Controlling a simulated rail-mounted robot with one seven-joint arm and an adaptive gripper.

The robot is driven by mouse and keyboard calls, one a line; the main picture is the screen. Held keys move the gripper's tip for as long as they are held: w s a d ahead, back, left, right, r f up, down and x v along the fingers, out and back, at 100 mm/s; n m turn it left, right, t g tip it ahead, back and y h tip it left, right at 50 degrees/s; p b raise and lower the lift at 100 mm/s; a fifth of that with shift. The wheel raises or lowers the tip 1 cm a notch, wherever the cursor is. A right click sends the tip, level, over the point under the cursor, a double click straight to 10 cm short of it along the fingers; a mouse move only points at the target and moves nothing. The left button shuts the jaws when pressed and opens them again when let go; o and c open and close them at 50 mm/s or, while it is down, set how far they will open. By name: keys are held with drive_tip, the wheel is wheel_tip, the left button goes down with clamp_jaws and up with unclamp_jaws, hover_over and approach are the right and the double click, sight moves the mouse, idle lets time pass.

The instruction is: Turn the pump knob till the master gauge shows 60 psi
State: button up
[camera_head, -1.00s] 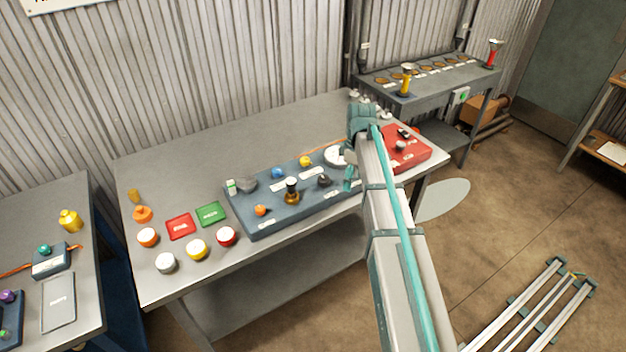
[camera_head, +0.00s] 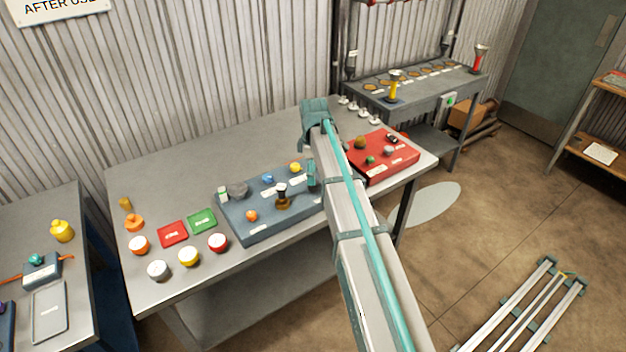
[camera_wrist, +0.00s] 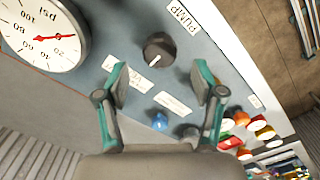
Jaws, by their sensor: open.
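In the wrist view the black pump knob (camera_wrist: 158,47), with a white pointer line, sits on the blue-grey panel (camera_wrist: 110,30) beside a PUMP label. The white gauge (camera_wrist: 45,50), marked psi, is cut off at the upper left. Its red needle points right, away from the 60 and 80 figures; I cannot read the exact value. My gripper (camera_wrist: 161,82) is open and empty, its fingers apart on either side below the knob in the picture, not touching it. In the head view my arm hides the knob and gauge; part of my gripper (camera_head: 312,174) shows over the panel (camera_head: 235,215).
The panel also bears a blue knob (camera_head: 267,180), a yellow knob (camera_head: 295,168), an orange knob (camera_head: 251,216) and a brass fitting with a dark top (camera_head: 282,198). A red panel (camera_head: 385,160) lies right of my arm. Coloured buttons and red and green trays (camera_head: 202,221) lie left.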

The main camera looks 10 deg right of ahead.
sight(314, 187)
drive_tip(key=shift+f+p, duration=0.45)
drive_tip(key=shift+f, duration=1.7)
drive_tip(key=c, duration=1.1)
